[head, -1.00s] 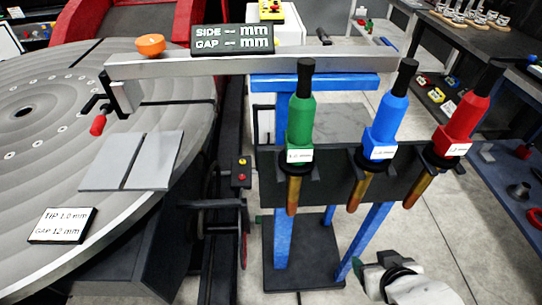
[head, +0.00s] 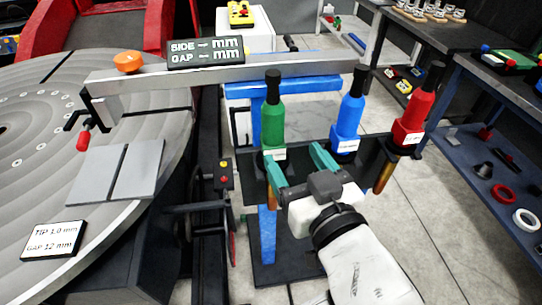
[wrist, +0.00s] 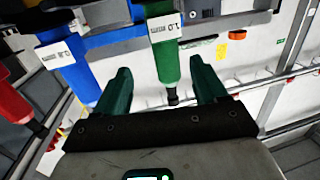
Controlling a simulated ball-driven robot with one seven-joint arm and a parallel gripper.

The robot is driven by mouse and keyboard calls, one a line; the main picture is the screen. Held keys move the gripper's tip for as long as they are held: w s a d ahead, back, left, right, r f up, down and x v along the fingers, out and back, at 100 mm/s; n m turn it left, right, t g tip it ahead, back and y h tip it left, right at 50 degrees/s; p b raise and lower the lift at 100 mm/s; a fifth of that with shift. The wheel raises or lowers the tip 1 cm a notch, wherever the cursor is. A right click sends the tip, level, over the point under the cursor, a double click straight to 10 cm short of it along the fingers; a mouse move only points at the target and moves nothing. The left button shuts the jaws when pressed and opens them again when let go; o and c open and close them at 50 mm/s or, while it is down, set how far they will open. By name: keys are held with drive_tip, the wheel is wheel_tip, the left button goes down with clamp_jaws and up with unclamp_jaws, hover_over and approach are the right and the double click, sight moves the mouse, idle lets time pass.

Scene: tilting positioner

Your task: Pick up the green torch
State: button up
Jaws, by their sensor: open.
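The green torch (head: 272,120) hangs upright at the left of the dark holder (head: 253,182), with a white label on its lower body. My gripper (head: 299,164) is open and empty, in front of the holder, its left finger by the torch's lower part and its right finger between the green and blue torches. In the wrist view, the green torch (wrist: 167,62) appears upside down between the two spread fingers of my gripper (wrist: 162,92), labelled 1.0 mm. I cannot tell whether a finger touches it. The torch's lower end is partly hidden in the head view.
A blue torch (head: 349,115) and a red torch (head: 416,112) hang to the right in the same holder. A grey beam (head: 215,75) runs behind the torches. A round grey table (head: 40,150) with two plates (head: 140,168) stands at left.

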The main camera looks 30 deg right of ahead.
sight(277, 128)
drive_tip(key=shift+w+a+r+t+b, duration=0.15)
drive_tip(key=shift+w+r+b, duration=0.25)
drive_tip(key=shift+w+b, duration=0.2)
drive_tip(key=shift+w+a+r+t+b, duration=0.15)
drive_tip(key=shift+w+r+b, duration=0.2)
drive_tip(key=shift+w+b, duration=0.25)
drive_tip(key=shift+w+d+r+p, duration=0.15)
drive_tip(key=shift+w+p, duration=0.05)
drive_tip(key=shift+w, duration=0.35)
drive_tip(key=shift+w+d+r+p, duration=0.1)
drive_tip(key=shift+w+p, duration=0.1)
drive_tip(key=shift+w, duration=0.3)
drive_tip(key=w, duration=0.1)
drive_tip(key=w+p, duration=0.1)
drive_tip(key=w, duration=0.3)
drive_tip(key=shift+w+d+p, duration=0.1)
drive_tip(key=shift+d+p, duration=0.2)
drive_tip(key=shift+p, duration=0.1)
drive_tip(key=shift+w, duration=0.45)
drive_tip(key=c, duration=1)
drive_tip(key=shift+r, duration=0.1)
drive_tip(key=shift+c, duration=0.2)
